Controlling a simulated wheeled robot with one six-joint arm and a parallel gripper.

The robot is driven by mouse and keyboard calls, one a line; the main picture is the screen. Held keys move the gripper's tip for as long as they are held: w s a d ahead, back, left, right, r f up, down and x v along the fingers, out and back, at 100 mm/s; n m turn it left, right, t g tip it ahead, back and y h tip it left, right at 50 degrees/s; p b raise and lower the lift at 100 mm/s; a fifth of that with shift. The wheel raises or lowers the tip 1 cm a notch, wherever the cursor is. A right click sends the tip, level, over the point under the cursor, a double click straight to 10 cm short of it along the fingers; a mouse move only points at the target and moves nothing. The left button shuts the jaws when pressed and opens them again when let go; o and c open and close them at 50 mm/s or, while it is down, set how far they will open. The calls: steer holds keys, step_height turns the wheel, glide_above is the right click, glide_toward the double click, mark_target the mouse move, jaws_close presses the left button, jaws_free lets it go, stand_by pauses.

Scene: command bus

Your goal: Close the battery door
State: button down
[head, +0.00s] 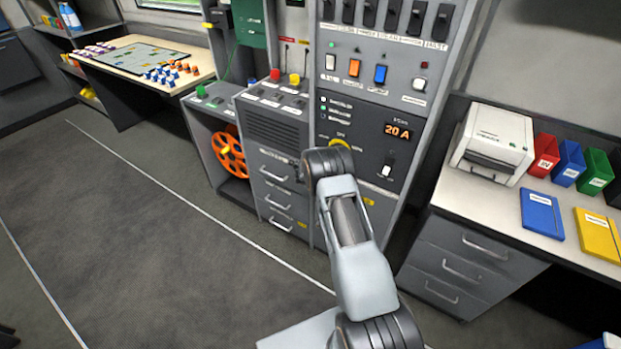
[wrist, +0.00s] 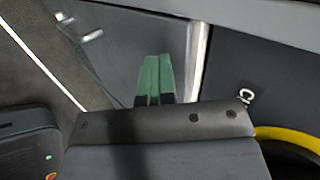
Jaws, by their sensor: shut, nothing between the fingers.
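My gripper shows in the wrist view (wrist: 155,79) as two green-faced fingers pressed together, empty. Its tips are in front of a grey panel (wrist: 120,40), left of a pale upright edge (wrist: 198,60); I cannot tell whether they touch. In the head view my arm's wrist hides the gripper. No door is clearly marked as the battery door. A lower grey panel (head: 376,203) with small yellow labels lies partly behind my arm, below the rack's 20 A display (head: 397,132). I cannot tell whether it is the door or how far open it stands.
The drawer unit (head: 278,185) stands left of the rack, beside an orange reel (head: 229,152). A yellow-ringed round fitting (head: 341,144) is close to my wrist. A desk with a printer (head: 492,140) is at right. The floor (head: 130,220) at left is clear.

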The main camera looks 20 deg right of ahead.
steer(key=s+a+r+n+y, duration=0.55)
steer(key=s+a+n, duration=0.2)
steer(key=a, duration=0.35)
steer(key=s+a+r+n+y, duration=0.4)
steer(key=s+a+r+n, duration=0.3)
steer(key=a, duration=0.4)
steer(key=s+d+r+n+g+h+p, duration=0.1)
steer(key=s+r+n+p, duration=0.1)
steer(key=s+r+n, duration=0.4)
steer(key=s+d+r+n+g+h+p, duration=0.1)
steer(key=s+d+r+n+p, duration=0.1)
steer(key=s+r+n, duration=0.5)
steer(key=shift+s+d+r+g+p, duration=0.15)
steer(key=shift+s+r+g+p, duration=0.2)
steer(key=shift+s+r, duration=4.1)
steer(key=shift+s+f+h, duration=0.25)
steer(key=shift+s+f, duration=0.8)
